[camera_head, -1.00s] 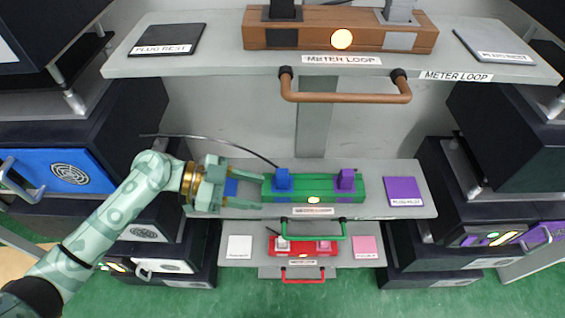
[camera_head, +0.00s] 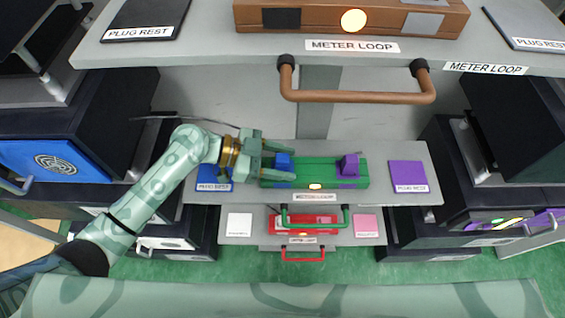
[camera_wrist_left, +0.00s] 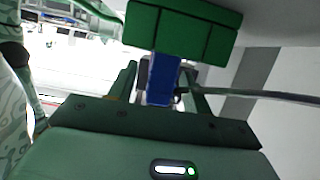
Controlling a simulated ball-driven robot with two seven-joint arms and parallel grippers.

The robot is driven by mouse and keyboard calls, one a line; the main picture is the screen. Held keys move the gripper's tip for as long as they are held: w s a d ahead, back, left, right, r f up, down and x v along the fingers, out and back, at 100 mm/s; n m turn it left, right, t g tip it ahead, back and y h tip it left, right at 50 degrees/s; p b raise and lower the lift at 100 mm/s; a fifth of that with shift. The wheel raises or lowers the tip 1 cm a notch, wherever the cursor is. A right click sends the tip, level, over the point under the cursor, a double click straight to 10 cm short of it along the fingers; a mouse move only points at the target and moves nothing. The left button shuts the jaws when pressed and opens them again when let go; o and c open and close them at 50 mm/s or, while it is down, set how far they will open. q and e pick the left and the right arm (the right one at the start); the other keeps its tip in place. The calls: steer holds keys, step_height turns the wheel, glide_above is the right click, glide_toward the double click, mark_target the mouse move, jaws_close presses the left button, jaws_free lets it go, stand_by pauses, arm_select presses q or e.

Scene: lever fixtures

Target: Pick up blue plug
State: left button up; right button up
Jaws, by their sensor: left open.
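The blue plug (camera_head: 283,163) stands on the left end of the green block (camera_head: 318,172) on the middle shelf. In the left wrist view the blue plug (camera_wrist_left: 162,80) shows between my two fingers, with the green block (camera_wrist_left: 182,30) beyond it. My left gripper (camera_head: 290,162) is open, its fingers on either side of the plug. It also shows in the left wrist view (camera_wrist_left: 160,90), with gaps visible beside the plug. A dark cable (camera_wrist_left: 255,95) runs off to the right there. My right gripper is not in view.
A purple plug (camera_head: 349,166) stands at the block's right end. A blue rest pad (camera_head: 212,180) and a purple pad (camera_head: 408,175) lie at the sides. A green handle (camera_head: 316,222) sits in front. A brown handle (camera_head: 357,97) is on the upper shelf.

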arm_select(q)
jaws_close()
